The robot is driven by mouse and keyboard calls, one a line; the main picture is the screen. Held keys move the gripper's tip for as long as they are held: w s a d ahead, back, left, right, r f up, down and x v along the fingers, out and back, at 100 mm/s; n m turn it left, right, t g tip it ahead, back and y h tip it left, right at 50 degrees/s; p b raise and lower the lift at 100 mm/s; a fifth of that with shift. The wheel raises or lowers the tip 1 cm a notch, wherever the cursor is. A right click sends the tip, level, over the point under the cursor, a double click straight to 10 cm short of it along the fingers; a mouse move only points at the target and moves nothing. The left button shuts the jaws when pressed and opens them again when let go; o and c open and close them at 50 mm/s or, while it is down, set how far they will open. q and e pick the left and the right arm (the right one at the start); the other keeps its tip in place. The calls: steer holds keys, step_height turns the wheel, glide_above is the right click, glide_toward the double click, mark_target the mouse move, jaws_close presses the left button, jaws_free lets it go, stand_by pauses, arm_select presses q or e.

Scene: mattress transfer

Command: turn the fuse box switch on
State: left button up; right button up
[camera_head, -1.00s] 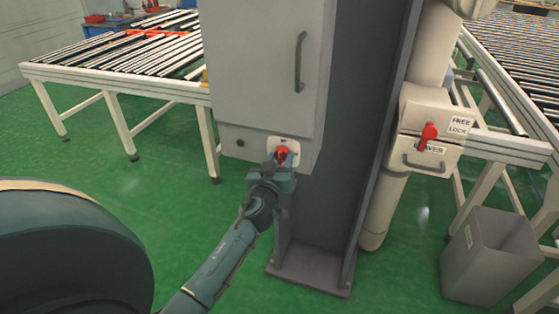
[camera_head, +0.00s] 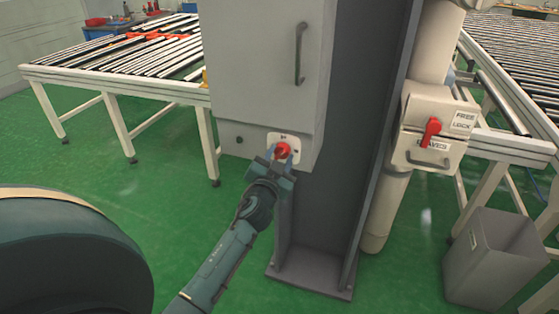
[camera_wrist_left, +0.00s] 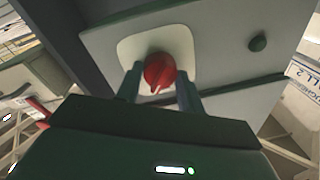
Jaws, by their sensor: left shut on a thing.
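The fuse box (camera_head: 262,70) is a light grey cabinet on a dark column. Its red rotary switch (camera_head: 282,150) sits on a pale plate (camera_head: 272,137) at the cabinet's lower right; the switch also shows in the left wrist view (camera_wrist_left: 160,72), with a white line on its face. My left gripper (camera_head: 278,159) reaches up to it from below. In the left wrist view my left gripper (camera_wrist_left: 160,88) has one finger on each side of the red knob and is shut on it. The fingers hide part of the plate. My right gripper is not in view.
A dark round button (camera_head: 239,140) is left of the switch. A grey handle (camera_head: 299,54) is on the cabinet door. To the right are another box with a red lever (camera_head: 431,130) and a grey bin (camera_head: 492,256). Roller tables (camera_head: 120,85) stand behind; green floor is open at left.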

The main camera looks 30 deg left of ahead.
arm_select(q)
steer(key=m, duration=0.5)
steer(key=shift+f+h+b, duration=0.1)
steer(key=shift+h+b, duration=0.2)
steer(key=m, duration=0.5)
steer(key=shift+m, duration=0.3)
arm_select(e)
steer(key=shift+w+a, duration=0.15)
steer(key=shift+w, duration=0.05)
arm_select(q)
steer(key=shift+a+t+h, duration=0.1)
steer(key=shift+t+h, duration=0.2)
steer(key=o, duration=1)
steer(key=r+b+v, duration=0.1)
steer(key=b+v, duration=0.1)
steer(key=v, duration=1.1)
steer(key=shift+f, duration=0.45)
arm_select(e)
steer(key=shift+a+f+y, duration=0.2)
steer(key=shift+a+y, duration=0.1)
